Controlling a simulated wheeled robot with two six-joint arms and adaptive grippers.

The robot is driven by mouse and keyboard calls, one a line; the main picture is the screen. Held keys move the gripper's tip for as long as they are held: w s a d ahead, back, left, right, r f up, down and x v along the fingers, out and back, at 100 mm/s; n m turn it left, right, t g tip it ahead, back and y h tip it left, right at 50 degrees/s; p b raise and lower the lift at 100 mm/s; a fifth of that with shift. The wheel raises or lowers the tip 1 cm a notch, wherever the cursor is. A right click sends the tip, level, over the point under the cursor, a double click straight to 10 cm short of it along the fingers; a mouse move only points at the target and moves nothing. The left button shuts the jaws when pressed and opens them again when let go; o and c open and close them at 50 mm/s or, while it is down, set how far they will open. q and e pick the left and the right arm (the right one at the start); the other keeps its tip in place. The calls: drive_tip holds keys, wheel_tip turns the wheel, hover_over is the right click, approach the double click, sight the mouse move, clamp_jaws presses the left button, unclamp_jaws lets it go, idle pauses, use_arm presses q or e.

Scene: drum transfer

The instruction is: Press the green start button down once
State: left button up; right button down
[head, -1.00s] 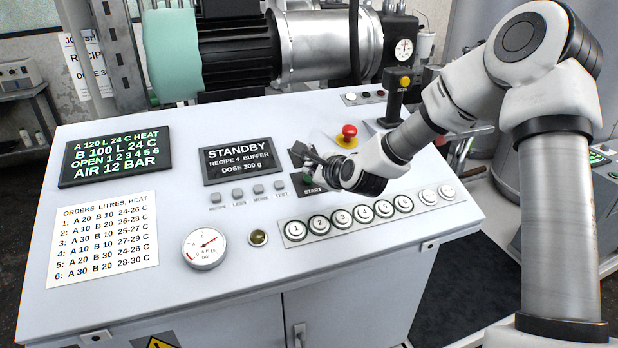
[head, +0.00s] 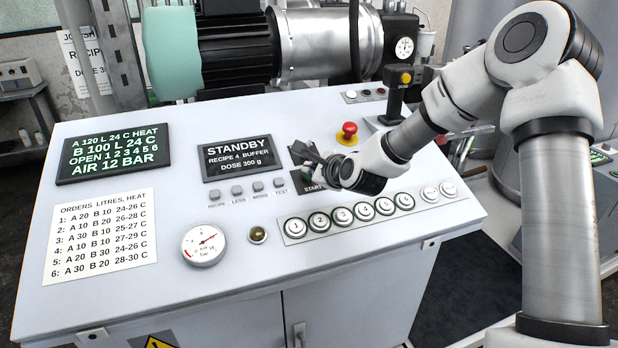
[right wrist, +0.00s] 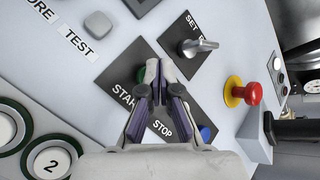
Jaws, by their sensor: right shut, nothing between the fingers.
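The green start button (right wrist: 142,75) shows in the right wrist view on a dark plate above the word START. It is partly hidden behind my right gripper's finger. My right gripper (right wrist: 158,72) is shut and empty, with its fingertips over the plate right beside the button in that view. I cannot tell whether they touch it. The display (head: 238,158) reads STANDBY. My left gripper is not in view.
A red mushroom button (head: 347,132) stands behind my right gripper. A selector knob (right wrist: 198,46) and a blue button (right wrist: 205,132) are close to the fingers. A row of numbered buttons (head: 341,216) lies in front. The panel's left part holds a gauge (head: 204,245) and an order sheet (head: 101,236).

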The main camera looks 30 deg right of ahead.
drive_tip(key=shift+w+f+b, duration=0.1)
drive_tip(key=shift+f+b, duration=0.3)
drive_tip(key=shift+b, duration=0.2)
idle(0.6)
idle(0.4)
drive_tip(key=shift+r+p, duration=0.5)
drive_tip(key=shift+r, duration=0.25)
drive_tip(key=shift+s+r, duration=0.1)
drive_tip(key=shift+s, duration=0.2)
drive_tip(key=shift+r+p, duration=0.35)
drive_tip(key=r+p, duration=0.1)
drive_tip(key=s+r+p, duration=0.1)
drive_tip(key=r+p, duration=0.1)
drive_tip(key=r, duration=0.1)
drive_tip(key=shift+s+a, duration=0.2)
drive_tip(key=shift+s, duration=0.1)
